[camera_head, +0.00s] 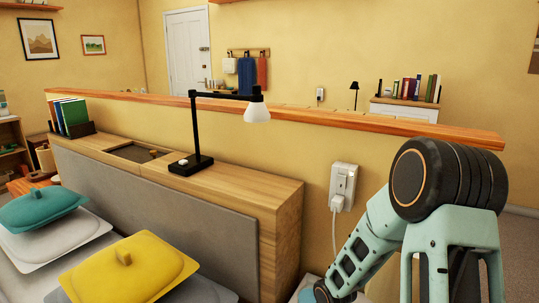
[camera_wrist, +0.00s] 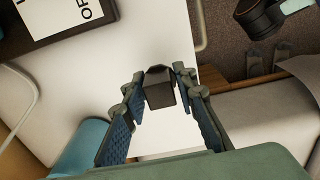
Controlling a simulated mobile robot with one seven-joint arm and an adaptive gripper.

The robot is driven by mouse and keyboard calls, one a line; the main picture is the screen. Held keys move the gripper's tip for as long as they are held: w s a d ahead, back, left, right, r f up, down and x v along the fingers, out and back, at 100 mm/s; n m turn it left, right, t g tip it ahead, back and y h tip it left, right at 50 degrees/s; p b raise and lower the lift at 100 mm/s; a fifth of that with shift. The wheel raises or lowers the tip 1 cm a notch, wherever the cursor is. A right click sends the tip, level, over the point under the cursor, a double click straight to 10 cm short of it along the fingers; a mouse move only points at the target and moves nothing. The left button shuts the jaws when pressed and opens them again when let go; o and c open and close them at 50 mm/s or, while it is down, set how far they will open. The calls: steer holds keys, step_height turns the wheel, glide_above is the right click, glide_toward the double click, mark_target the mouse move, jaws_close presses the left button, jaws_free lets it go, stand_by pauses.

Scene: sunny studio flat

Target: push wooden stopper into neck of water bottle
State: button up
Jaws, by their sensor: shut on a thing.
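My gripper (camera_wrist: 160,82) shows in the wrist view, its two blue-padded fingers closed on a small dark block-like piece (camera_wrist: 160,92). The piece sits between the fingertips, over a white surface (camera_wrist: 125,65). It may be the stopper, but it looks dark and its wood cannot be made out. A blue rounded thing (camera_wrist: 80,146) stands at the lower left beside the left finger; I cannot tell whether it is the water bottle. No bottle neck can be made out. The head view shows my arm at the right but not the gripper.
In the wrist view, a dark-edged panel with lettering (camera_wrist: 65,18) lies at upper left and a dark cylindrical thing (camera_wrist: 258,18) at upper right. In the head view, a black lamp (camera_head: 196,130) stands on a wooden ledge (camera_head: 235,180), with a wall plug (camera_head: 342,188) to its right.

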steer(key=shift+r+p, duration=1.05)
steer(key=shift+r, duration=0.25)
steer(key=shift+w+d+r+m, duration=0.15)
steer(key=shift+w+r+m, duration=0.15)
steer(key=w+r+m+p, duration=0.1)
steer(key=w+r+m, duration=0.35)
steer(key=r, duration=0.55)
steer(key=w+r+m+p, duration=0.2)
steer(key=w+r+m, duration=0.25)
steer(key=r, duration=0.55)
steer(key=w+a+n+p, duration=0.1)
steer(key=w+n+p, duration=0.7)
steer(key=p, duration=0.9)
steer(key=shift+a+r+n+p, duration=0.2)
steer(key=shift+n+p, duration=0.15)
steer(key=shift+n, duration=0.35)
